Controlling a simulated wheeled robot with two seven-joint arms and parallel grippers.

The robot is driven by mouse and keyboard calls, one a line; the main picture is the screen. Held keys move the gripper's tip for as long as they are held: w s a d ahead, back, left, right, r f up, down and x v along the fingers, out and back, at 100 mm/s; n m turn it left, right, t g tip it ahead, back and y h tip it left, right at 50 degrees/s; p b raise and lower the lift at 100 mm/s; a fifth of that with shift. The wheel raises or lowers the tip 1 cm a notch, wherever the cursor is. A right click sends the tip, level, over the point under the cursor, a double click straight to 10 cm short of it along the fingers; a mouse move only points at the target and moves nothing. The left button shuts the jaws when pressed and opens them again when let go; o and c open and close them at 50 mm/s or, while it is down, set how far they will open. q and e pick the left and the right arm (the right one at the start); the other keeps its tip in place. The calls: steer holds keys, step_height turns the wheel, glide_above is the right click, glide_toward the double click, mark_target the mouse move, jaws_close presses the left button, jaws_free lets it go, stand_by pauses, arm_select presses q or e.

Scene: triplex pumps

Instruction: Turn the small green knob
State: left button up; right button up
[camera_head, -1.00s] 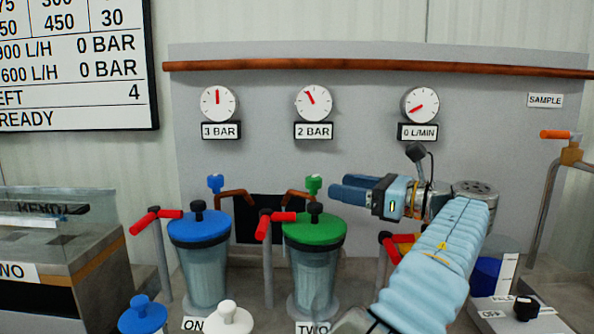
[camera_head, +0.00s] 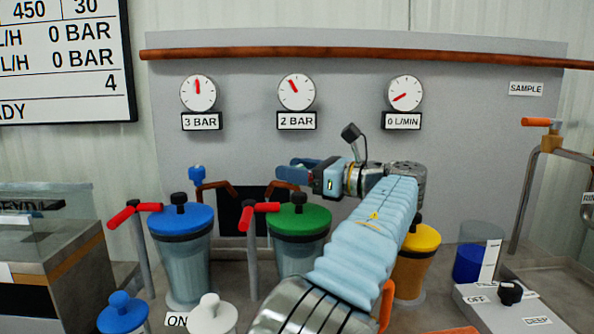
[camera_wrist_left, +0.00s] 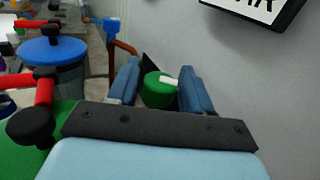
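The small green knob (camera_wrist_left: 158,92) has a white pointer on top. In the left wrist view it sits between the two blue fingers of my left gripper (camera_wrist_left: 160,66), which are apart on either side of it. Firm contact with the knob cannot be made out. In the head view my left gripper (camera_head: 286,170) is above the green-lidded canister (camera_head: 299,222) and hides the small green knob. My right gripper is in neither view.
A small blue knob (camera_head: 196,173) and a blue-lidded canister (camera_head: 180,222) stand to the left. Red handles (camera_head: 262,208) rise beside the canisters. A yellow canister (camera_head: 415,245) is right of my arm. The grey panel (camera_head: 450,170) with gauges is close behind.

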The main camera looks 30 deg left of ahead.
arm_select(q)
steer(key=c, duration=0.7)
steer(key=m+t+b, duration=0.1)
steer(key=t, duration=0.1)
steer(key=shift+s+f+m+t+b, duration=0.1)
steer(key=shift+f+m+t+b, duration=0.1)
steer(key=shift+m+t+b, duration=0.2)
steer(key=shift+r+m+t+h, duration=0.25)
steer(key=shift+m+t, duration=0.35)
steer(key=shift+t, duration=0.5)
steer(key=o, duration=1)
steer(key=shift+c, duration=0.2)
steer(key=shift+d, duration=0.1)
steer(key=v, duration=1.3)
steer(key=shift+d, duration=0.35)
